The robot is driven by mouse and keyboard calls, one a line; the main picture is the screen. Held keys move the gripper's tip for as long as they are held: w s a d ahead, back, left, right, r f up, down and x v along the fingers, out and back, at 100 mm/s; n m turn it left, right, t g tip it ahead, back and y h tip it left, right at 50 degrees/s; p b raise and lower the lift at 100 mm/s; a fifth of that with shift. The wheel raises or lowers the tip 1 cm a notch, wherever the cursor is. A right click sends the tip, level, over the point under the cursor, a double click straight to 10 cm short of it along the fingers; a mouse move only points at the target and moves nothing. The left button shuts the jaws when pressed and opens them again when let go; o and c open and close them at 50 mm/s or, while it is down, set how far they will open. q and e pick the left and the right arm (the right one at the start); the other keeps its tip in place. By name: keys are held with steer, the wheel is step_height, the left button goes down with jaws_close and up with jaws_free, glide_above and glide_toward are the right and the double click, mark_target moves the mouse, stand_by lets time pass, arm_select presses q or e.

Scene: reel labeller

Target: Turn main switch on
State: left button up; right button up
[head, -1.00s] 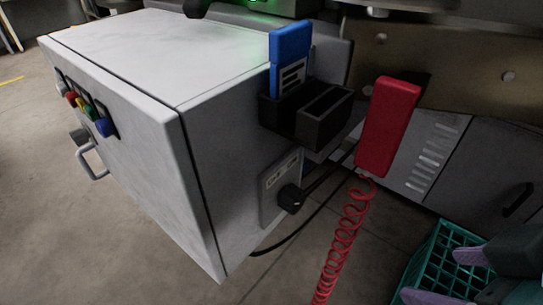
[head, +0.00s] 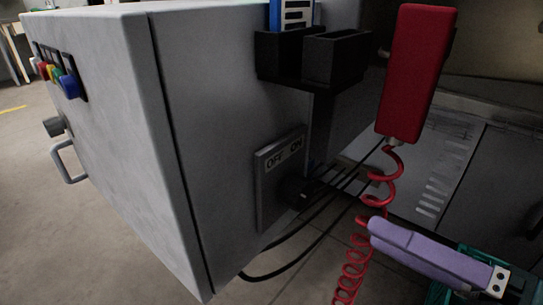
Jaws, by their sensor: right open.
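The main switch is a black rotary knob (head: 291,191) on a grey plate (head: 268,190) marked OFF and ON, low on the side of the grey cabinet (head: 222,120). The knob is dark, and I cannot tell which mark it points to. My right gripper (head: 384,234) comes in from the lower right with purple fingers pointing left towards the switch. It is open, to the right of the knob and apart from it. Its fingers overlap in this view. My left gripper is out of view.
A red handset (head: 412,75) hangs at right, its coiled red cord (head: 352,272) dropping behind my right fingers. Black cables (head: 300,250) run below the switch. A black holder (head: 310,58) juts out above it. Coloured buttons (head: 60,78) and a handle (head: 68,162) are on the cabinet's left face.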

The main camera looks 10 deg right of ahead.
mark_target(305, 199)
steer(key=x, duration=0.9)
steer(key=shift+w+a+b, duration=0.25)
steer(key=shift+w+b, duration=0.05)
jaws_close()
